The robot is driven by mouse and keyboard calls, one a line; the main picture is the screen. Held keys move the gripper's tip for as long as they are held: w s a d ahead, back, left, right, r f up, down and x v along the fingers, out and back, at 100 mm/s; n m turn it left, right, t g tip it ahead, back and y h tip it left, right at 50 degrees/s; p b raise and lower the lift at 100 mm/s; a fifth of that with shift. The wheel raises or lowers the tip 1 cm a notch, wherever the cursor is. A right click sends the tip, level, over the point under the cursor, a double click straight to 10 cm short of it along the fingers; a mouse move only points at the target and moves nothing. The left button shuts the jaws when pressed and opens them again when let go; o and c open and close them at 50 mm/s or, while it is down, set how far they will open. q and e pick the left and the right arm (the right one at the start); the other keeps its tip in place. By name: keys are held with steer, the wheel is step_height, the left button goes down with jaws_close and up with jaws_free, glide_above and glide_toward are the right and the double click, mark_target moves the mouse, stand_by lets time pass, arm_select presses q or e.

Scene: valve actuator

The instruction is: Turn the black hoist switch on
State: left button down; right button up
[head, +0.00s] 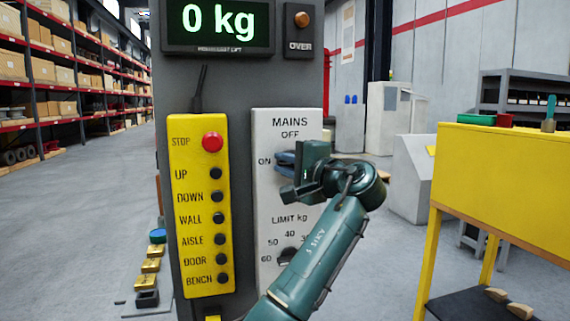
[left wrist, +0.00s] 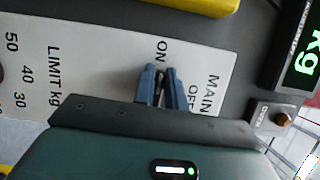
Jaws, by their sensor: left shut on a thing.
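The black hoist switch (left wrist: 160,84) sits on the white MAINS panel (head: 262,215), beside the ON label. My left gripper (head: 286,163) is at this switch, its blue fingers one on each side of it. The left wrist view shows the fingers (left wrist: 162,86) closed on the dark handle, which seems to lie roughly toward the ON label. Its exact angle is hard to tell. In the head view the switch is hidden behind my fingers and hand. The OFF label is partly covered in the left wrist view. My right gripper is not in view.
A yellow button box (head: 202,270) hangs left of the panel. A limit dial (head: 287,255) is below, partly behind my left arm. A lit display (head: 218,22) above reads 0 kg, beside an OVER lamp (head: 302,19). A yellow bench (head: 500,165) stands at right.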

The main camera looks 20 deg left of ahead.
arm_select(q)
steer(key=shift+f, duration=0.1)
steer(key=c, duration=1.4)
jaws_free()
steer(key=shift+c, duration=0.2)
steer(key=shift+d, duration=0.1)
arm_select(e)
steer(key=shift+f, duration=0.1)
arm_select(q)
steer(key=shift+s+d, duration=0.2)
steer(key=shift+d, duration=0.15)
steer(key=b+v, duration=0.2)
steer(key=v, duration=1)
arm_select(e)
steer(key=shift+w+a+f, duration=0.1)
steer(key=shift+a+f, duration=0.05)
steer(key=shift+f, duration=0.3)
arm_select(q)
steer(key=shift+s+d, duration=0.1)
